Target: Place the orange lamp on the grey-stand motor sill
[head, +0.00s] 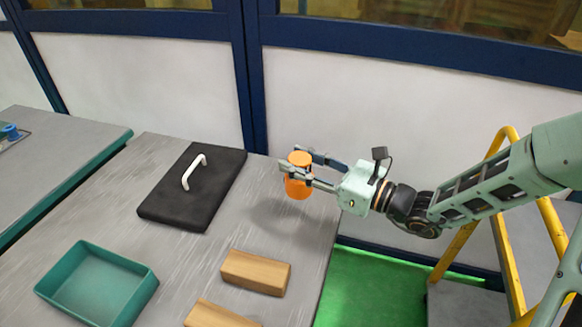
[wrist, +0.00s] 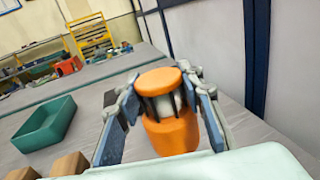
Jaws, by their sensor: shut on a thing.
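The orange lamp (head: 298,188) is a short cylinder with a wider round cap and a narrower slotted part between. My gripper (head: 297,177) is shut on it, with one finger on each side. The lamp is upright or nearly so, and a shadow on the table suggests it is held above the right back edge. In the wrist view the lamp (wrist: 172,135) stands between the two fingers (wrist: 166,104). I cannot make out a grey-stand motor or its sill in either view.
The grey table (head: 185,258) bears a black board (head: 180,208) with a white handle, a teal tray (head: 145,290) and wooden blocks (head: 255,272). A yellow-framed stand (head: 507,265) is at the right. Another table (head: 60,150) is at the left. A white wall panel (head: 140,85) stands behind.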

